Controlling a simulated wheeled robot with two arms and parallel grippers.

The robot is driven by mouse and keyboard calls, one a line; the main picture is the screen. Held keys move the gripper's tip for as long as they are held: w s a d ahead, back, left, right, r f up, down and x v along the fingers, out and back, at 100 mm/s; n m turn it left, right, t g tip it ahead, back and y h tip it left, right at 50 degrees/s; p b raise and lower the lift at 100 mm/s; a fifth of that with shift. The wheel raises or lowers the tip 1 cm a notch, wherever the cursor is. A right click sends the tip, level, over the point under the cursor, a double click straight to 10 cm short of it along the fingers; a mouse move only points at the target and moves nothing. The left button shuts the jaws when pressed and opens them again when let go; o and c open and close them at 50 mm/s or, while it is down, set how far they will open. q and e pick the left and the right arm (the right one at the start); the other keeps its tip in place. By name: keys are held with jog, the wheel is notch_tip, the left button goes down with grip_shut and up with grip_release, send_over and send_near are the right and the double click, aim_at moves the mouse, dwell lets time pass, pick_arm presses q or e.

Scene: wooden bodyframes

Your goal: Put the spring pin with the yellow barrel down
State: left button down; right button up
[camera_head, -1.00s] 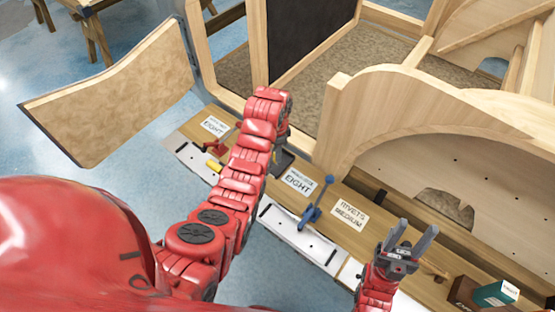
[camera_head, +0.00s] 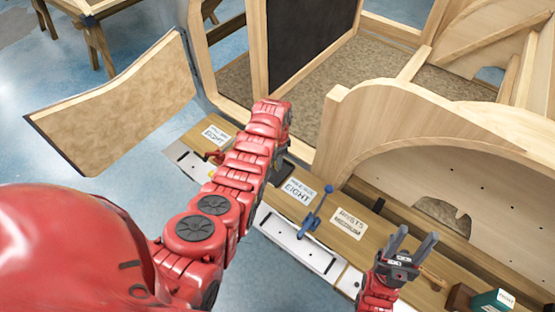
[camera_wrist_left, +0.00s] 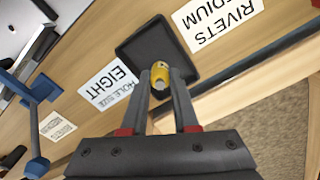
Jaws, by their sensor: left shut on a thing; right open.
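In the left wrist view, the spring pin with the yellow barrel (camera_wrist_left: 160,72) is between the fingertips of my left gripper (camera_wrist_left: 160,90). It is seen nearly end-on, over or in front of a black tray (camera_wrist_left: 134,48); I cannot tell whether it touches the tray. My right gripper (camera_head: 403,247) is open and empty, fingers pointing up, over the right part of the bench.
A blue tool (camera_head: 316,211) stands beside the "HOLE SIZE EIGHT" label (camera_head: 298,191). A red tool (camera_head: 215,156) is at the left. A wooden frame (camera_head: 337,128) rises behind the bench. A teal-and-white box (camera_head: 494,300) sits at lower right.

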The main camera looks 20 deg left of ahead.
pick_arm(q)
jog(key=shift+f, duration=0.1)
jog(key=c, duration=0.7)
grip_release()
